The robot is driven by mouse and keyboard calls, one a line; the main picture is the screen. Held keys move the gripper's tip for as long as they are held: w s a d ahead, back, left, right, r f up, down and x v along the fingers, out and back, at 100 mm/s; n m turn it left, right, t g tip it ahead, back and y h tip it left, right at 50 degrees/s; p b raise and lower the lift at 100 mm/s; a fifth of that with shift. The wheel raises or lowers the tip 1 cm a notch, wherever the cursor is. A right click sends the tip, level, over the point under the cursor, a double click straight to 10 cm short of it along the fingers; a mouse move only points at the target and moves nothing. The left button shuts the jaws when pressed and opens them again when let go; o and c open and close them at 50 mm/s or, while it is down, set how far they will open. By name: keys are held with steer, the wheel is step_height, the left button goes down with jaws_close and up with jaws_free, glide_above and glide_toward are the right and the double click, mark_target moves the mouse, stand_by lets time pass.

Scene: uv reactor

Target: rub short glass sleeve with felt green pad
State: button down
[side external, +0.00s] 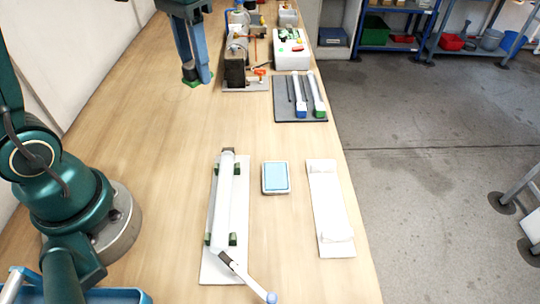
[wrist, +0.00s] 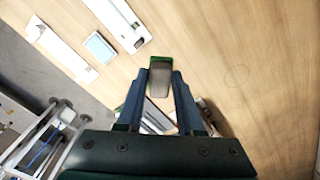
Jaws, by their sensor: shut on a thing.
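The pad's green underside (side external: 190,83) shows below the fingers. A pale tube (side external: 226,190), which may be the glass sleeve, lies along a white board (side external: 215,268) between dark green supports. My gripper is well apart from the tube, towards the back. I cannot tell the tube's length class.
A small tray with a light blue top (side external: 275,177) sits right of the tube. A white empty-looking cradle (side external: 330,205) lies farther right. A grey mat (side external: 290,117) with rods and a cluttered apparatus (side external: 237,65) stand behind. Bare bench lies between gripper and board.

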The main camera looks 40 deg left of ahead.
glide_above(226, 165)
step_height(226, 165, down, 4)
steer(key=shift+m, duration=0.3)
steer(key=shift+s+f, duration=0.1)
steer(key=shift+f, duration=3.65)
steer(key=shift+s+d+f, duration=0.3)
steer(key=shift+d+f, duration=0.1)
steer(key=shift+f, duration=0.2)
steer(key=shift+s+d, duration=3.45)
steer(key=shift+w+a, duration=3.85)
steer(key=shift+a, duration=0.05)
step_height(226, 165, up, 8)
steer(key=shift+r, duration=0.1)
